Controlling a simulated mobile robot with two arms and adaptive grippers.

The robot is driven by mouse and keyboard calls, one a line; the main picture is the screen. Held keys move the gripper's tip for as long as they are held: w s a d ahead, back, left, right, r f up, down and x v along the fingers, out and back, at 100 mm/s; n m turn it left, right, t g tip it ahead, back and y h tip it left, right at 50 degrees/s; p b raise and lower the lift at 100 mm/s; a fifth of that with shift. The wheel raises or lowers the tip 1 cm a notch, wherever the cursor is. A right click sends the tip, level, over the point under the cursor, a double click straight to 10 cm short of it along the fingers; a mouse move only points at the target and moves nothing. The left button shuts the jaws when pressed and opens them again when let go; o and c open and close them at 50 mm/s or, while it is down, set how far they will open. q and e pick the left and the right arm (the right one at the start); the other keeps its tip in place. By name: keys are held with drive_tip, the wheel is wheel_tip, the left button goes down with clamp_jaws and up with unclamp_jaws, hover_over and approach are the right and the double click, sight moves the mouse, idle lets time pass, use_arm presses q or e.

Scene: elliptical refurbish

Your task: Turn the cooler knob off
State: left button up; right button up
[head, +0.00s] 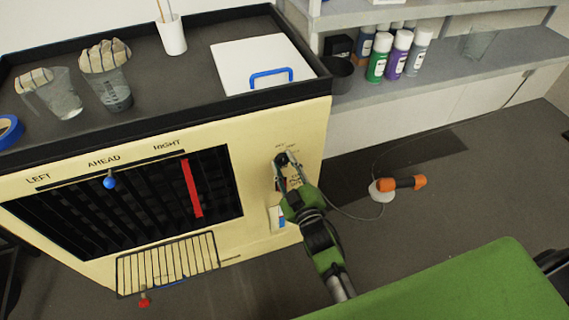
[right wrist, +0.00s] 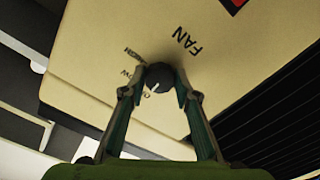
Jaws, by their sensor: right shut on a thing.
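The cooler (head: 258,130) is a cream cabinet with a dark slatted grille and the words LEFT, AHEAD and RIGHT on its front. Its black fan knob (right wrist: 160,76) sits on the cream panel beside the word FAN, with a white pointer mark on it. The labels around the knob are partly hidden. My right gripper (right wrist: 155,92) has its two fingers on either side of the knob, shut on it. In the head view my right gripper (head: 286,165) reaches the panel right of the grille and mostly covers the knob. My left gripper is not in view.
A blue-knobbed slider (head: 110,180) and a red strip (head: 192,188) are on the grille. On the cooler's top stand glass jugs, a white cup (head: 171,35) and a white lid (head: 262,62). Spray cans (head: 379,56) stand on the shelf. An orange-handled tool (head: 402,184) lies on the floor.

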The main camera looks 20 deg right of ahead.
drive_tip(key=o, duration=1.1)
drive_tip(key=shift+s, duration=0.1)
drive_tip(key=s, duration=1.2)
drive_tip(key=shift+d, duration=0.15)
drive_tip(key=shift+w+f, duration=0.1)
